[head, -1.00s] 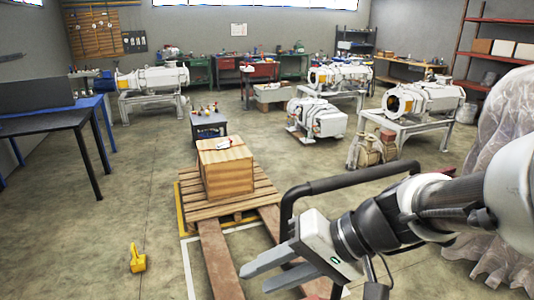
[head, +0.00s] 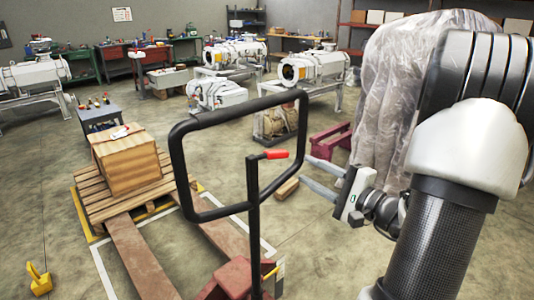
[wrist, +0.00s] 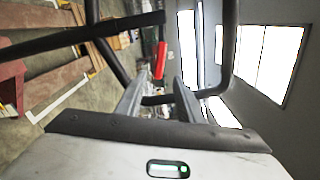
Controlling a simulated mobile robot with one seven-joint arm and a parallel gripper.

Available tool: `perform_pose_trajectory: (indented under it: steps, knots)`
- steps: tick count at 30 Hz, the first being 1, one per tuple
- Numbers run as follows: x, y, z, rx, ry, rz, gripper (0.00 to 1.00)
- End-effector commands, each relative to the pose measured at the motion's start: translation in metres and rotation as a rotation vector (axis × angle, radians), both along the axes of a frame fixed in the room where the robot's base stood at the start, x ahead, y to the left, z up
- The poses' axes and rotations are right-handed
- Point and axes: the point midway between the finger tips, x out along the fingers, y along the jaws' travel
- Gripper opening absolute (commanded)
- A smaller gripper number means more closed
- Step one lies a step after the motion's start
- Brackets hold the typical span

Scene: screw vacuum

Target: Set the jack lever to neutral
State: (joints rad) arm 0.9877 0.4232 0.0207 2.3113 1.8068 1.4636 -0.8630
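The pallet jack's black looped handle (head: 178,160) stands upright in front of me in the head view. The jack lever has a red grip (head: 276,154) and sits inside the loop; in the wrist view the red grip (wrist: 160,60) shows just beyond and slightly left of my fingers. My gripper (head: 314,174) is to the right of the handle, its two grey fingers pointing left toward the lever. The fingers are apart with nothing between them. In the wrist view my gripper (wrist: 156,88) also shows a gap between its fingers. The jack's dark red body (head: 230,280) is below.
A wooden box (head: 127,163) sits on a pallet (head: 95,205) at left. A yellow object (head: 39,279) lies on the floor at lower left. A plastic-wrapped item (head: 385,90) stands behind my arm. White vacuum machines (head: 315,66) stand farther back. Open floor lies at left.

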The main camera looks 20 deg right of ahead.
Motion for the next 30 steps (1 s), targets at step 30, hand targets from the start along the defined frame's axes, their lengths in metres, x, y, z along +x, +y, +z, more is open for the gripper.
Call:
perform_pose_trajectory:
  steps: [30]
  knots:
    - [0.152, 0.057, 0.001, -0.001, 0.002, 0.005, 0.34]
